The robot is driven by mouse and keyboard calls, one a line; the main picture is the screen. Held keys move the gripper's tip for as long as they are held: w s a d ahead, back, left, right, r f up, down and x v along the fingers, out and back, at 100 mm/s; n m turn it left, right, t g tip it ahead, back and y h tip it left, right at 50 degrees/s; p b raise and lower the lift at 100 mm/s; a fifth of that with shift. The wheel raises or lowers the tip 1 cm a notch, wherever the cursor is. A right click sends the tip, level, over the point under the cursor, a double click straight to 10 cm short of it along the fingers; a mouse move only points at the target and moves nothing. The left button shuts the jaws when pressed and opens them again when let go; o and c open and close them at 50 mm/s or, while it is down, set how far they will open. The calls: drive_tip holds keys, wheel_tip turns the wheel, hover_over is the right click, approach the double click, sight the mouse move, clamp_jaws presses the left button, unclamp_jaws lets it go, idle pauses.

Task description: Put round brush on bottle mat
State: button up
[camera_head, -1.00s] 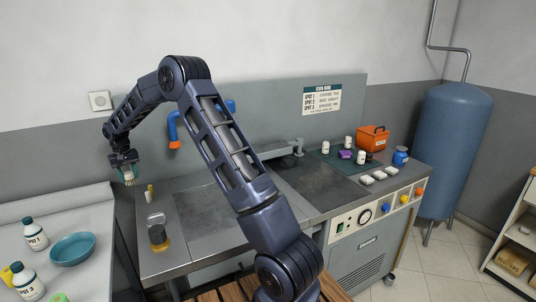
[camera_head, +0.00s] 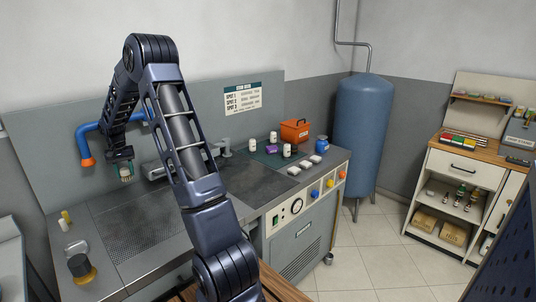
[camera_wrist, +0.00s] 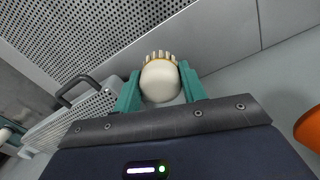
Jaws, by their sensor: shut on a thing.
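The round brush (camera_head: 125,177), pale with a short ring of bristles, is in my gripper (camera_head: 122,166), held above the back left part of the steel bench. In the wrist view the cream round body of the brush (camera_wrist: 160,82) sits between the two teal fingers of my gripper (camera_wrist: 160,92), with tan bristles at its far side. The fingers are shut on it. The bottle mat (camera_head: 262,158) is a dark green mat at the far right of the bench. White bottles (camera_head: 252,145) with dark labels and a purple item (camera_head: 271,149) stand on it.
An orange toolbox (camera_head: 294,130) and blue jar (camera_head: 322,145) stand near the mat, with white blocks (camera_head: 293,170) before it. An orange-ended blue pipe (camera_head: 85,158) is beside my gripper. A dark-topped brown item (camera_head: 80,268) stands at the bench's left.

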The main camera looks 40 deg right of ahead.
drive_tip(key=s+d+r+m, duration=0.2)
drive_tip(key=d+r, duration=0.2)
drive_tip(key=d, duration=0.8)
drive_tip(key=s+d+r+m, duration=0.2)
drive_tip(key=d+r, duration=0.1)
drive_tip(key=d, duration=1)
drive_tip(key=s+d+r+m, duration=0.15)
drive_tip(key=d+r, duration=0.25)
drive_tip(key=d, duration=0.8)
drive_tip(key=s+d+m, duration=0.1)
drive_tip(key=s+d, duration=0.5)
drive_tip(key=d, duration=0.5)
drive_tip(key=s+d, duration=0.6)
drive_tip(key=d, duration=0.5)
drive_tip(key=s+d+m, duration=0.1)
drive_tip(key=s+d, duration=0.4)
drive_tip(key=d, duration=0.7)
drive_tip(key=f, duration=1.9)
drive_tip(key=shift+s+a+f, duration=0.15)
drive_tip(key=shift+s, duration=0.1)
drive_tip(key=shift+f, duration=0.15)
drive_tip(key=o, duration=1)
wheel_tip(320, 180, up, 12)
drive_tip(key=shift+r, duration=0.2)
